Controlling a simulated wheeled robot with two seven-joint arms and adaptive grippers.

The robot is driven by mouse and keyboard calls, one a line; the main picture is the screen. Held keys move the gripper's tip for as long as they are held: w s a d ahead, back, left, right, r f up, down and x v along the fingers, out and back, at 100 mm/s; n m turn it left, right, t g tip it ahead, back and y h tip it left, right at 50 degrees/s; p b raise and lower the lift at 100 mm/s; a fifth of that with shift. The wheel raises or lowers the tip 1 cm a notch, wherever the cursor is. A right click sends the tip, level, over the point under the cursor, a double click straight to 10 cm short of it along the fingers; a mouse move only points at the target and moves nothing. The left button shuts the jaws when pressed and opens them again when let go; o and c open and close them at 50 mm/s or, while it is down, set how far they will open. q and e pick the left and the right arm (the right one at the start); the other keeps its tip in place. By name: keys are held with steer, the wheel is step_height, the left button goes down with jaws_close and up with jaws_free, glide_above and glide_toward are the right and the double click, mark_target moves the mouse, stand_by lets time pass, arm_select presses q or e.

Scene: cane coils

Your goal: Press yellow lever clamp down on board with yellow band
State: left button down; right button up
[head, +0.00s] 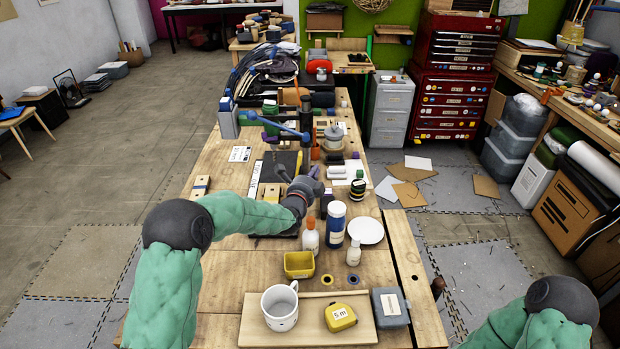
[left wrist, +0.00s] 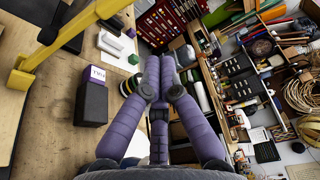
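A yellow clamp-like piece with a long bar (left wrist: 70,42) shows large at the upper left of the left wrist view; I take it to be the yellow lever clamp. In the head view only a thin yellow strip (head: 299,161) shows behind my gripper. A dark flat board (head: 275,172) lies under and beyond my left gripper; a yellow band on it cannot be made out. My left gripper (head: 314,174) is over the middle of the bench. Its purple fingers (left wrist: 160,62) lie together with nothing seen between them, to the right of the yellow bar and apart from it in the picture. My right gripper is out of view.
A blue lever clamp (head: 283,128) is farther back. White bottles (head: 310,237), a blue-and-white can (head: 336,222), a plate (head: 366,231) and a mug (head: 280,307) stand nearer. Bare wood (head: 225,270) is at left.

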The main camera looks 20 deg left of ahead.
arm_select(q)
steer(key=w+a, duration=0.1)
steer(key=w, duration=0.1)
steer(key=w+a, duration=0.1)
steer(key=a, duration=0.1)
steer(key=shift+w+a+r, duration=0.2)
steer(key=shift+w+a, duration=0.05)
steer(key=shift+w, duration=0.15)
steer(key=shift+b, duration=0.3)
